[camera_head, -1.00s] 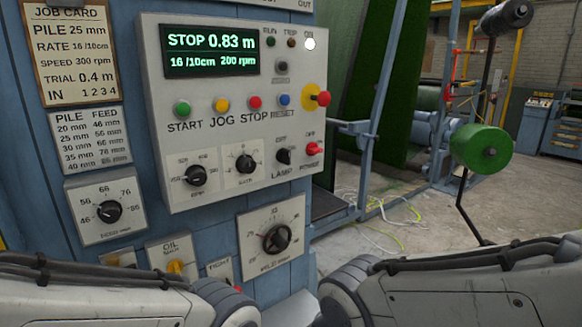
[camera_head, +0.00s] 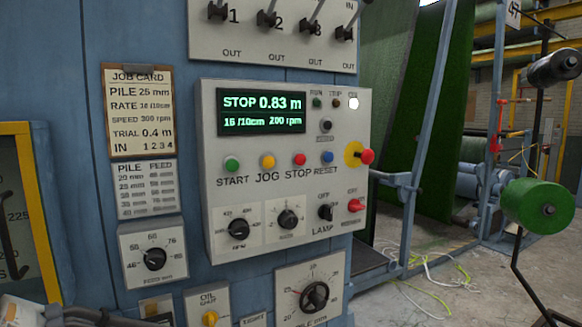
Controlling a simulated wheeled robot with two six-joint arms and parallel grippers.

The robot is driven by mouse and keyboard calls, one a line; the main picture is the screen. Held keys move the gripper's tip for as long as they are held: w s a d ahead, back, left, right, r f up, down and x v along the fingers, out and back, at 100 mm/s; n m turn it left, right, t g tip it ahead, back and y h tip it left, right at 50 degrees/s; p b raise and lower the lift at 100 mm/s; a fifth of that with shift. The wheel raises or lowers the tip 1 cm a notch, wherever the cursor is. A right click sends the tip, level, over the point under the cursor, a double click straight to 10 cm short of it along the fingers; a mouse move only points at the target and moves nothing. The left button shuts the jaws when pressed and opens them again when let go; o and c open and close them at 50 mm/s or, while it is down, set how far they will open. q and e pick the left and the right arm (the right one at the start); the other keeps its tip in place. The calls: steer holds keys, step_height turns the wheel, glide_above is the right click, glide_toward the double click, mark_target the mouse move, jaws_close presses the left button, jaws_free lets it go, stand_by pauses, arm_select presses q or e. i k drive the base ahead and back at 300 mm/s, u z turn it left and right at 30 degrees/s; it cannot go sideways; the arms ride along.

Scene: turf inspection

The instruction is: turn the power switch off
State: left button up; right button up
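The power switch (camera_head: 356,205) is a red knob at the lower right of the grey control panel (camera_head: 212,170). Small lettering is above and below it, with the upper label seeming to read OFF. The knob points sideways to the right. The white lamp (camera_head: 353,103) at the panel's top right is lit. The display (camera_head: 261,111) is lit and reads STOP 0.83 m, 16 /10cm, 200 rpm. Neither gripper is in view; only a piece of my arm shows at the bottom left corner.
A red button on a yellow disc (camera_head: 366,156) sticks out just above the power switch. The black lamp switch (camera_head: 325,212) is close on its left. Several levers (camera_head: 272,22) stand above the panel. A dial (camera_head: 314,296) is below it. A green roll (camera_head: 538,206) stands at right.

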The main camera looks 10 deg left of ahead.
mark_target(354, 206)
steer(key=k, duration=0.6)
steer(key=z, duration=0.45)
steer(key=i, duration=1.15)
steer(key=u, duration=0.45)
